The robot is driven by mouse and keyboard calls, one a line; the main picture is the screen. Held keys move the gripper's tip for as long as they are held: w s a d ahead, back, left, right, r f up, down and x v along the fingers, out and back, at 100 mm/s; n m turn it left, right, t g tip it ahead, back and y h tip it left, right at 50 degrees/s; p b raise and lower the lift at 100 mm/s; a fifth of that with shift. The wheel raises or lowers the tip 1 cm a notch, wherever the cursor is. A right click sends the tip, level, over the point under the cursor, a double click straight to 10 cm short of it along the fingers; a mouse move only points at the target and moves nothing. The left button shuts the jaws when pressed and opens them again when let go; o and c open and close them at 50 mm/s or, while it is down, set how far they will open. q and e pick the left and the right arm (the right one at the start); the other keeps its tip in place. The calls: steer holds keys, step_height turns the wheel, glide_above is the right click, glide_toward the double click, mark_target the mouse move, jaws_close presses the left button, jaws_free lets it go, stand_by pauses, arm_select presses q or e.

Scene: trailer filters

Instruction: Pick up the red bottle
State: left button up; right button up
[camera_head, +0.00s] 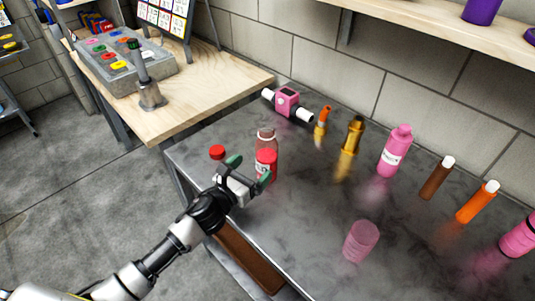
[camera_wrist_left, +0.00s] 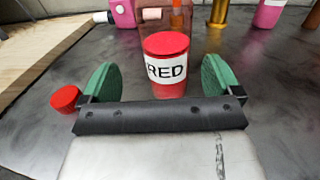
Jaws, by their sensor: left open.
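The red bottle (camera_head: 266,155) stands upright near the left part of the dark table. It is clear with red contents and a white label; in the left wrist view the label on the bottle (camera_wrist_left: 166,70) reads RED. My left gripper (camera_head: 249,169) is open, with green fingertips, right at the bottle's near side. In the left wrist view the open fingers (camera_wrist_left: 158,85) show to either side of the bottle's lower part, with the bottle ahead between them. I cannot tell whether they touch it. My right gripper is not in view.
A red cap (camera_head: 217,152) lies left of the bottle, close to my left gripper. A pink cup (camera_head: 360,241) stands toward the front. A pink device (camera_head: 287,101), a gold bottle (camera_head: 352,135), a pink bottle (camera_head: 395,151) and brown and orange tubes line the back.

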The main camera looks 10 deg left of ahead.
mark_target(260, 160)
arm_select(q)
steer(key=shift+w+d, duration=0.2)
steer(key=shift+w, duration=0.15)
steer(key=shift+w+d+r, duration=0.2)
steer(key=shift+w, duration=0.05)
steer(key=w, duration=0.1)
steer(key=w+d+p, duration=0.1)
steer(key=w+d+r, duration=0.1)
steer(key=shift+w+d, duration=0.15)
steer(key=shift+w, duration=0.25)
steer(key=shift+w+f, duration=0.15)
steer(key=c, duration=1.2)
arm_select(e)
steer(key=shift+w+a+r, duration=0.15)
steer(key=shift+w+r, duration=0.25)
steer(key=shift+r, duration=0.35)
arm_select(q)
steer(key=shift+r, duration=0.2)
